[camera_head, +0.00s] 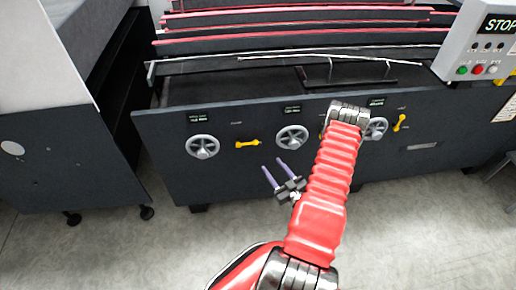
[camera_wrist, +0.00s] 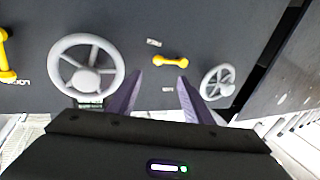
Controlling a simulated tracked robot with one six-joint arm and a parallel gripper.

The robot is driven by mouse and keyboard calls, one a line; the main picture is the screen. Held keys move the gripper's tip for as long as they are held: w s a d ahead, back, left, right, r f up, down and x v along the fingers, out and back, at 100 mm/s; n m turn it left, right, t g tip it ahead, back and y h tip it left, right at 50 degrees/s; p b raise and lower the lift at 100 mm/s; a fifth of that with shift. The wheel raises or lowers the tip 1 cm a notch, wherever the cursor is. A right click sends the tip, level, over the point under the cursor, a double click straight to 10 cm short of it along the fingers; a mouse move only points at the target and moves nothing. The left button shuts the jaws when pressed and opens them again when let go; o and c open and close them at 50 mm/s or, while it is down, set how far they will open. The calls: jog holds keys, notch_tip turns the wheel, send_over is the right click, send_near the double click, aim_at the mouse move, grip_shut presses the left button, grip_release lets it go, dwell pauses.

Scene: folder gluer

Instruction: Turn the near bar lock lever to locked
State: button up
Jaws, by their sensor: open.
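Yellow lock levers sit beside grey handwheels on the dark machine front. The left lever (camera_head: 247,143) lies nearly horizontal; in the wrist view it shows (camera_wrist: 170,61) just beyond my fingertips. The right lever (camera_head: 400,122) stands steeply tilted. The middle lever is mostly hidden behind my arm in the head view; in the wrist view it stands upright (camera_wrist: 5,55) at the left edge. The labels are too small to tell which is the near bar's. My gripper (camera_head: 272,165), with purple fingers, is open and empty, apart from the left lever; its fingers also show in the wrist view (camera_wrist: 160,78).
The left handwheel (camera_head: 202,146) and middle handwheel (camera_head: 292,137) flank the left lever; the right handwheel (camera_head: 375,128) is partly behind my arm. A control box (camera_head: 484,45) is at upper right. A dark cabinet (camera_head: 65,160) stands left. The floor in front is clear.

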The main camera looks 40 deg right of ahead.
send_near(247, 144)
jog(key=w+d, duration=0.4)
jog(key=w, duration=0.1)
jog(key=shift+d, duration=0.25)
jog(key=shift+w+f, duration=0.1)
jog(key=shift+f, duration=0.05)
jog(key=shift+c, duration=0.4)
grip_shut()
